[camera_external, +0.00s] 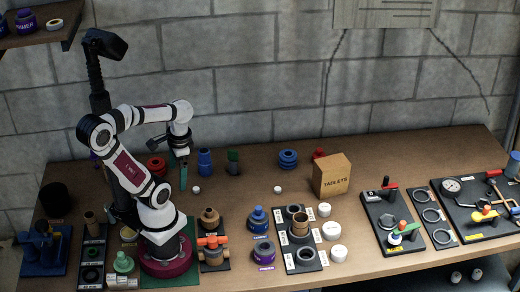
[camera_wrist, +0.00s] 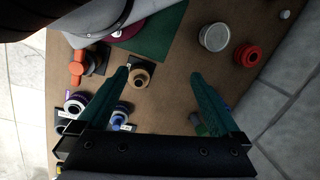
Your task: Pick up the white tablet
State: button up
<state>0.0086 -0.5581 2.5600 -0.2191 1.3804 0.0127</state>
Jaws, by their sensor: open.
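Two small white tablet-like pieces lie on the bench in the external view, one (camera_external: 196,189) just right of my gripper and one (camera_external: 277,189) near the middle. Larger white round pieces (camera_external: 331,230) lie right of the black tray. I cannot tell which the task's white tablet is. In the wrist view a small white piece (camera_wrist: 285,14) shows at the top right corner, well away from my fingers. My gripper (camera_wrist: 158,75) has its teal fingers apart with nothing held between them; in the external view it (camera_external: 182,175) points down above the back left of the bench.
Blue and green cylinders (camera_external: 204,162) and red rings (camera_external: 156,167) stand near my gripper. A black tray (camera_external: 290,262) with rings is in front. Valve boards (camera_external: 395,225) fill the right.

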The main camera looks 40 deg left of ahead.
jog(key=c, duration=0.5)
jog(key=shift+c, duration=0.2)
jog(key=n+t+h, duration=0.1)
jog(key=n, duration=0.9)
send_over(196, 189)
jog(key=s, duration=0.3)
notch_tip(196, 189, down, 6)
jog(key=w+f, duration=0.1)
jog(key=f, duration=0.4)
jog(key=w+f, duration=0.1)
jog(key=f, duration=0.9)
jog(key=shift+w+f, duration=0.35)
jog(key=shift+w, duration=0.05)
